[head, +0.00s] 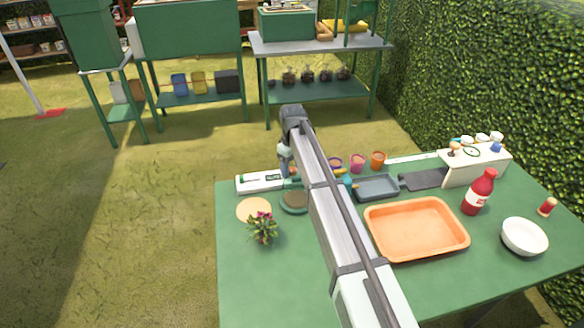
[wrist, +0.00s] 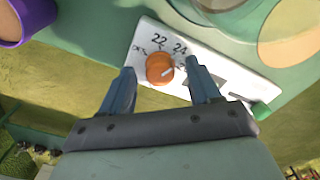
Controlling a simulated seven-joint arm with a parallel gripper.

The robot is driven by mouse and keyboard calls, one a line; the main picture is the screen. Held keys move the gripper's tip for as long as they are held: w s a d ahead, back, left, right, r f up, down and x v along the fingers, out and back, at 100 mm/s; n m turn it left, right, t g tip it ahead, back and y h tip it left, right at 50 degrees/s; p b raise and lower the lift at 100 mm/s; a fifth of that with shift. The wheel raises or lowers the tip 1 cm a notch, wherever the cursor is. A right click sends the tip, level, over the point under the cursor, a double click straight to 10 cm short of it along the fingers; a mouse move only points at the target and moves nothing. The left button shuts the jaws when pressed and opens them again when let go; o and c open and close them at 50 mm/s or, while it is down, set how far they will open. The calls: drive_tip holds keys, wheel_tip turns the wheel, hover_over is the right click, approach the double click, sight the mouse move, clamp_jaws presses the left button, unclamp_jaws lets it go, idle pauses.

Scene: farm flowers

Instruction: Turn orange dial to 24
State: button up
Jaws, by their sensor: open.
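The orange dial (wrist: 159,68) sits on a white panel (wrist: 225,75) with printed marks "OFF", "22" and "24" around it. A further mark to the right is partly hidden by a finger. A pale line on the dial appears to point right, below the "24". My gripper (wrist: 160,70) is open, with one finger on each side of the dial; I cannot tell whether they touch it. In the head view the panel (head: 255,184) lies at the table's far left edge, with my gripper (head: 286,166) above its right end; the dial is hidden there.
A green knob (wrist: 260,109) and a dark display are on the same panel. A purple pot (wrist: 30,20) is close by. On the table (head: 270,290) are a flowering plant (head: 263,230), an orange tray (head: 415,228) and a red bottle (head: 479,192).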

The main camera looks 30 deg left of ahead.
sight(293, 169)
wheel_tip(293, 169, up, 14)
drive_tip(key=shift+f, duration=0.2)
idle(0.4)
idle(0.4)
